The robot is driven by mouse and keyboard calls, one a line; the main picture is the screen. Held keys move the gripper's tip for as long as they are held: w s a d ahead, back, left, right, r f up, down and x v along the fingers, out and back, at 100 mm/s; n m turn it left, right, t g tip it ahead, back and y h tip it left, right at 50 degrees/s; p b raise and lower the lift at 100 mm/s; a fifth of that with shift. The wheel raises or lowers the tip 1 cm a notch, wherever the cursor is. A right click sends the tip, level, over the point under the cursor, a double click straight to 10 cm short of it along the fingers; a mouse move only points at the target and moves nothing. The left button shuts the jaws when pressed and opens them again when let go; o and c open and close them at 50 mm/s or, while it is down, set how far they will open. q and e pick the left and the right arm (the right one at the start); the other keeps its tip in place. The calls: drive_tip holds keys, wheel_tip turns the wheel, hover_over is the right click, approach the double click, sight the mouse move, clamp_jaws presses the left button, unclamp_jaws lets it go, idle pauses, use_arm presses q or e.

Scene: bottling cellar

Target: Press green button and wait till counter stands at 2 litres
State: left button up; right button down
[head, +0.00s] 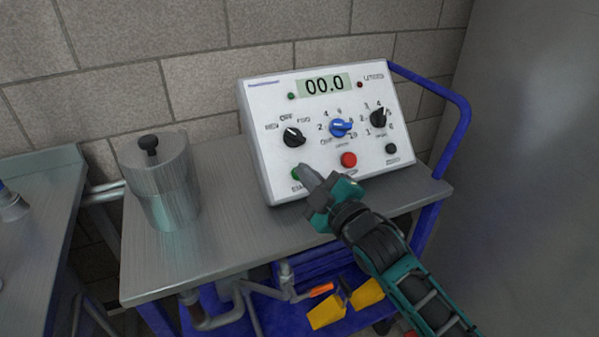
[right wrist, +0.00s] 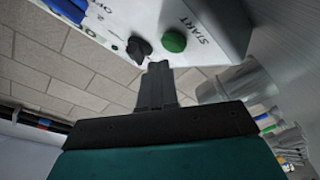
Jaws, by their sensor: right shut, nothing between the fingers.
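The white control box (head: 262,130) stands on the steel top of a blue cart. Its counter display (head: 324,86) reads 00.0. The green button (head: 296,174) is at the lower left of the panel, partly hidden by my right gripper (head: 306,172). In the right wrist view the green button (right wrist: 174,41), marked START, shows uncovered. My right gripper (right wrist: 158,66) is shut and empty, its tips just short of the panel beside the button; I see no clear contact. My left gripper is not in view.
A red button (head: 348,160), a blue knob (head: 340,127) and black knobs (head: 293,137) share the panel. A steel vessel with a black knob (head: 162,185) stands left on the cart top (head: 225,245). A brick wall rises behind.

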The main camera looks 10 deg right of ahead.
idle(0.6)
drive_tip(key=shift+w+f, duration=0.1)
drive_tip(key=shift+w+a+f, duration=0.1)
drive_tip(key=shift+w+f, duration=0.1)
drive_tip(key=shift+w, duration=0.05)
drive_tip(key=shift+w+a+f+b, duration=0.1)
drive_tip(key=shift+w+f+b, duration=0.25)
drive_tip(key=shift+f, duration=0.05)
idle(0.7)
idle(0.4)
drive_tip(key=shift+s+d+r+p, duration=0.2)
drive_tip(key=shift+s+r+p, duration=0.5)
drive_tip(key=shift+p, duration=0.4)
